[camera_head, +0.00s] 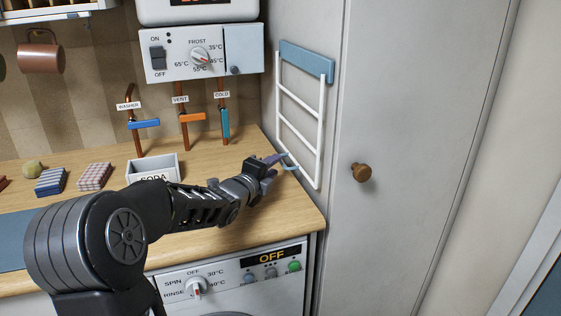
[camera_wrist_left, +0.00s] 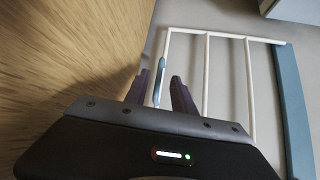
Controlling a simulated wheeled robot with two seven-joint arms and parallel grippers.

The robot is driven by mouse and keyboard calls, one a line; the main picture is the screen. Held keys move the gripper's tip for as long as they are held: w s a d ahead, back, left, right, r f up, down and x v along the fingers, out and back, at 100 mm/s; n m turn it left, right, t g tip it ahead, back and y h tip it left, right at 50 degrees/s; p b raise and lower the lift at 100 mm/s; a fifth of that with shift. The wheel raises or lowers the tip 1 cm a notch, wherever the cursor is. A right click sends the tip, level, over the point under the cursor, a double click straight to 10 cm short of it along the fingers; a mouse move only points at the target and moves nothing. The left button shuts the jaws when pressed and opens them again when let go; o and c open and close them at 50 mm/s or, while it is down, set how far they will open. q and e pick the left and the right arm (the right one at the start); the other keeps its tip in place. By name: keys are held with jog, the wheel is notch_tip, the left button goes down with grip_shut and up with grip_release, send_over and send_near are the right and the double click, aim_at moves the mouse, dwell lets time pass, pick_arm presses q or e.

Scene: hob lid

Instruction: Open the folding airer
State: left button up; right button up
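The folding airer (camera_head: 301,125) lies flat against the grey side panel right of the worktop, with a blue top rail (camera_head: 306,61) and white bars. A small light-blue handle (camera_head: 291,165) is at its lower end. My left gripper (camera_head: 275,166) is open at this handle. In the left wrist view, the handle (camera_wrist_left: 160,72) shows between the two spread fingers of my left gripper (camera_wrist_left: 161,85). I see no clear contact of the fingers with it. The airer's white bars (camera_wrist_left: 206,70) stand beyond the fingers. My right gripper is not in view.
The wooden worktop (camera_head: 225,160) runs under my left arm, with a grey SODA box (camera_head: 153,168) and folded cloths (camera_head: 94,176) on it. A washing machine (camera_head: 235,275) is below. A tall cupboard door with a round knob (camera_head: 361,172) is right of the airer.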

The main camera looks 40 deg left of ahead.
pick_arm(q)
jog(key=x, duration=0.5)
jog(key=shift+w, duration=0.2)
grip_shut()
jog(key=shift+f, duration=0.1)
jog(key=shift+s+f, duration=0.1)
jog(key=shift+f, duration=0.05)
dwell(1.0)
